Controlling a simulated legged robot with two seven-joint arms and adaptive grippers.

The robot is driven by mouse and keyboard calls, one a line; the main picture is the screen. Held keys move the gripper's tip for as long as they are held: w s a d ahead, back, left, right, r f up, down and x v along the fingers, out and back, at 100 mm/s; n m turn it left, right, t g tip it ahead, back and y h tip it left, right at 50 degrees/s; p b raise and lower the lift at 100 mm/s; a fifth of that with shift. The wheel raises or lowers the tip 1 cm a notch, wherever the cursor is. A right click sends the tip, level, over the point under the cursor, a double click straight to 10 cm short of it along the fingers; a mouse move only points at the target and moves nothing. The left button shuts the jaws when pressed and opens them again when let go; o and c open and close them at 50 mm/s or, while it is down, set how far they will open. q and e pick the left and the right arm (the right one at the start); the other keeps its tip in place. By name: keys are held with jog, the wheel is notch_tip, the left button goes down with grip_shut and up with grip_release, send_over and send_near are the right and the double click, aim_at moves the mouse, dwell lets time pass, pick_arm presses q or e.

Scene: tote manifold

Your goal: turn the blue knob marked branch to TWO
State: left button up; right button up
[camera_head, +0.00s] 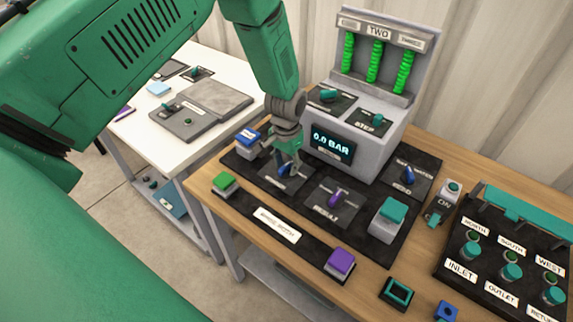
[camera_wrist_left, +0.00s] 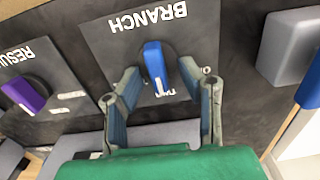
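The blue knob (camera_wrist_left: 157,66) sits on a dark plate (camera_wrist_left: 105,45) marked BRANCH, upside down in the left wrist view. It stands nearly upright in that picture, leaning slightly, with a partly hidden small label at its lower end. In the head view the knob (camera_head: 283,171) is partly hidden by my left gripper (camera_head: 286,158), which points down over it. In the wrist view the left gripper (camera_wrist_left: 169,78) is open, one finger on each side of the knob, with gaps showing. My right gripper is not in view.
A purple knob (camera_head: 335,199) on a plate is beside the branch plate. A green button (camera_head: 224,183), a blue button (camera_head: 247,137) and a teal button (camera_head: 393,212) are nearby. The display (camera_head: 332,143) reads 0.0 BAR. A sign above reads TWO (camera_head: 378,31), over green columns.

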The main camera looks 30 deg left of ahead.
aim_at(286, 165)
pick_arm(q)
jog(key=shift+r, duration=0.1)
notch_tip(286, 165, up, 12)
jog(key=shift+f, duration=0.2)
dwell(0.3)
dwell(0.4)
jog(key=shift+s+f, duration=0.1)
